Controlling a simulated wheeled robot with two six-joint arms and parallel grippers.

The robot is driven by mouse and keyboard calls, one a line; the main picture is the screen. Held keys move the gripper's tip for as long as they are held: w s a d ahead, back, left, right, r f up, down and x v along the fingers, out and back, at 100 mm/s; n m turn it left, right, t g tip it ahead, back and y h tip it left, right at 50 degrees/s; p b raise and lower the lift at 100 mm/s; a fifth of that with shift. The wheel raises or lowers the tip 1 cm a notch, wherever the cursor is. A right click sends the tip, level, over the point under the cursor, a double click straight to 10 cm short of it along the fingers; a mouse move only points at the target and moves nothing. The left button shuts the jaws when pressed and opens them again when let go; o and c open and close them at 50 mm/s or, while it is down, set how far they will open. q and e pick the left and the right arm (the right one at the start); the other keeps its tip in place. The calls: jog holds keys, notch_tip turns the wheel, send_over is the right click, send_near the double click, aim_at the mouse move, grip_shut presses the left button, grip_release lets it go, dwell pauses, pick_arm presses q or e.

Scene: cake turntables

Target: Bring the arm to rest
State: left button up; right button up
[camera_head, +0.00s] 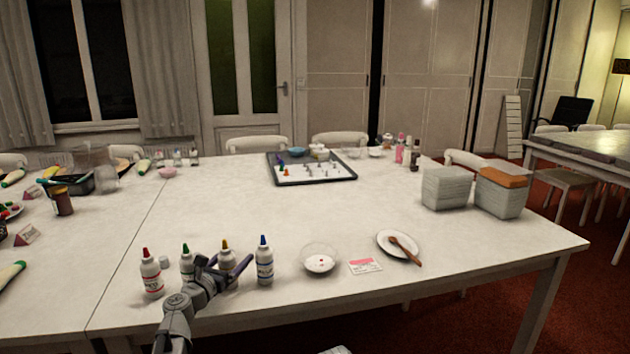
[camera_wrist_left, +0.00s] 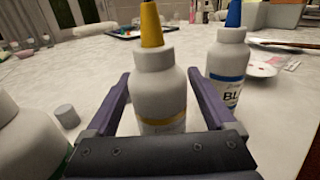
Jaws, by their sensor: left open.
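My left gripper (camera_head: 222,268) is over the near edge of the white table (camera_head: 400,238), among the squeeze bottles. In the left wrist view its two purple-grey fingers (camera_wrist_left: 157,100) are open, one on each side of the bottle with the yellow tip (camera_wrist_left: 160,85). There are gaps between the fingers and that bottle, which stands upright. In the head view the yellow-tipped bottle (camera_head: 226,246) is partly hidden behind the gripper. My right gripper is not in view.
A blue-tipped bottle (camera_head: 264,262) stands close to the right. Green-tipped (camera_head: 186,262) and red-tipped (camera_head: 151,274) bottles stand to the left, near a small white cap (camera_wrist_left: 67,116). The table's middle is clear.

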pick_arm(q)
jog(key=shift+f, duration=0.1)
jog(key=shift+f, duration=0.15)
jog(key=shift+s, duration=0.15)
jog(key=v, duration=1.1)
jog(key=shift+s+a, duration=0.15)
jog(key=shift+s, duration=0.05)
jog(key=x, duration=1.1)
jog(key=shift+w, duration=0.25)
jog(key=shift+w+f+b, duration=0.2)
jog(key=shift+f+b, duration=0.05)
jog(key=shift+b, duration=0.25)
notch_tip(320, 180, up, 25)
jog(key=p, duration=2.5)
jog(key=shift+s, duration=0.15)
jog(key=shift+d, duration=0.2)
